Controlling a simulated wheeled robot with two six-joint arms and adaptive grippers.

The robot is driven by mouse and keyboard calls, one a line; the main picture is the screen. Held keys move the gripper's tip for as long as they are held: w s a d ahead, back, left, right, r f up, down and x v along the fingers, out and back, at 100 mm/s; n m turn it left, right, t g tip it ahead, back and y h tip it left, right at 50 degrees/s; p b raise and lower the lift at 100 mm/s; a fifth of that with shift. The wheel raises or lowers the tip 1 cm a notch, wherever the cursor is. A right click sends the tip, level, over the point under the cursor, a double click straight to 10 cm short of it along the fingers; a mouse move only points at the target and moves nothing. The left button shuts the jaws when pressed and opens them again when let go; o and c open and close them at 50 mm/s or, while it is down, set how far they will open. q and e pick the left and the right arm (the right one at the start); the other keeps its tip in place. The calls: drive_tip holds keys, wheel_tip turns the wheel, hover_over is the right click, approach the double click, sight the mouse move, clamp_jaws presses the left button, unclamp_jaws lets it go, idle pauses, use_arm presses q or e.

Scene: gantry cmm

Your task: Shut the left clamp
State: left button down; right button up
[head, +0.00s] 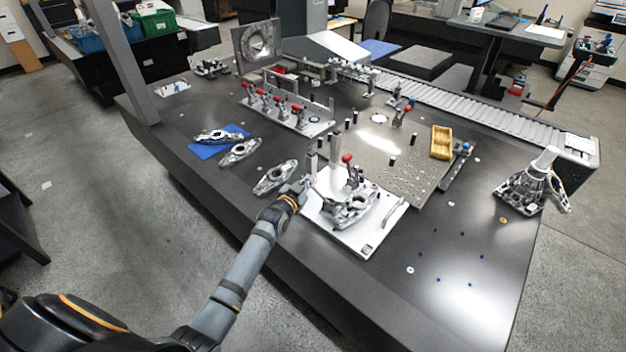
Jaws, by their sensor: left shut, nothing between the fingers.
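A white fixture plate (372,238) lies near the front edge of the dark table and carries a grey cast part (348,212). A toggle clamp with a red-tipped handle (347,158) stands at the back of the plate, its handle upright. I cannot tell for sure whether this is the left clamp; my gripper hides some of the plate's left side. My left gripper (304,186) is shut and empty at the plate's left edge, left of the upright handle. Whether it touches anything there is unclear. My right gripper is not in view.
Loose cast parts (275,177) lie left of the plate, one on a blue mat (205,151). A rail with several red-handled clamps (290,116) stands behind. A perforated plate (395,165) holds a yellow tray (441,143). The table's front right is mostly clear.

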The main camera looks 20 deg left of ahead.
use_arm(q)
drive_tip(key=shift+w+a+f+n+h+b, duration=0.1)
drive_tip(key=shift+a+f+n+h+b, duration=0.15)
drive_tip(key=shift+a+f+n+b, duration=0.7)
drive_tip(key=shift+a+f+n+h+b, duration=0.25)
drive_tip(key=shift+f+b, duration=0.3)
drive_tip(key=shift+b, duration=0.8)
drive_tip(key=shift+w+a+f+n+h+b, duration=0.1)
drive_tip(key=shift+a+f+n+h+b, duration=0.2)
drive_tip(key=shift+a+f+n+b, duration=0.6)
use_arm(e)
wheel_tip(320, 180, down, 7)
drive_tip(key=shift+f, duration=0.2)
use_arm(q)
drive_tip(key=shift+s+d+r, duration=0.1)
drive_tip(key=shift+d, duration=0.25)
drive_tip(key=s+a+r+p, duration=0.2)
drive_tip(key=s+r+p, duration=0.3)
drive_tip(key=s, duration=0.4)
drive_tip(key=shift+s+r+p, duration=0.25)
drive_tip(key=shift+r+p, duration=0.05)
drive_tip(key=shift+r, duration=0.5)
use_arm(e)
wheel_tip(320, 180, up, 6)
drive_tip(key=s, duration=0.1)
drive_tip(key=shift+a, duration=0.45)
